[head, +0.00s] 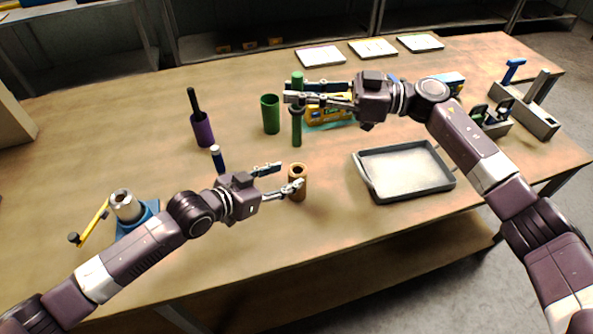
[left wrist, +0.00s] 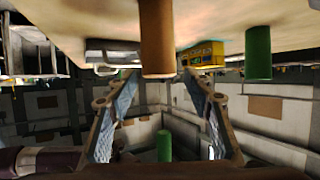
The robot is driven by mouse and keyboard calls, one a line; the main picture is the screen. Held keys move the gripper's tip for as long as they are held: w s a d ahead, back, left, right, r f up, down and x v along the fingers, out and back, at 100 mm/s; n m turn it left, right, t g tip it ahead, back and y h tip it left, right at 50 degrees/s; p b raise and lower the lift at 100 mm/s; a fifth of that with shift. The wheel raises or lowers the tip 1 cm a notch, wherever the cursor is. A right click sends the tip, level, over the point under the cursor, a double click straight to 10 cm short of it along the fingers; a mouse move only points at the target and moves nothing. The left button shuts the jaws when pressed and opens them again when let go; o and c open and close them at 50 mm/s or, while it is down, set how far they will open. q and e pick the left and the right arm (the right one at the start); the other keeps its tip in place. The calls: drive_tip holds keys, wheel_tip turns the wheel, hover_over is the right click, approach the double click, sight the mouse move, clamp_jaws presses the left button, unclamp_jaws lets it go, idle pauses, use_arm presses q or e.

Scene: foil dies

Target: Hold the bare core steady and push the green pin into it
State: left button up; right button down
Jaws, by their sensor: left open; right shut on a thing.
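The bare core (head: 299,174) is a brown hollow cylinder standing upright on the table. My left gripper (head: 289,177) is open at its near left side. In the left wrist view the core (left wrist: 157,40) appears upside down, centred between the spread fingers (left wrist: 155,95). I cannot tell whether they touch it. My right gripper (head: 293,97) is shut on the green pin (head: 297,128), which it holds upright, farther back than the core. The pin's middle is hidden by the fingers. A green end, likely the pin's, shows in the left wrist view (left wrist: 164,146).
A green hollow cylinder (head: 270,115) stands left of the pin. A grey tray (head: 364,182) lies right of the core. A yellow box (head: 322,112) is behind the pin.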

use_arm(q)
drive_tip(key=x, duration=1.1)
drive_tip(key=shift+s, duration=0.1)
drive_tip(key=shift+c, duration=0.4)
drive_tip(key=c, duration=1.2)
clamp_jaws()
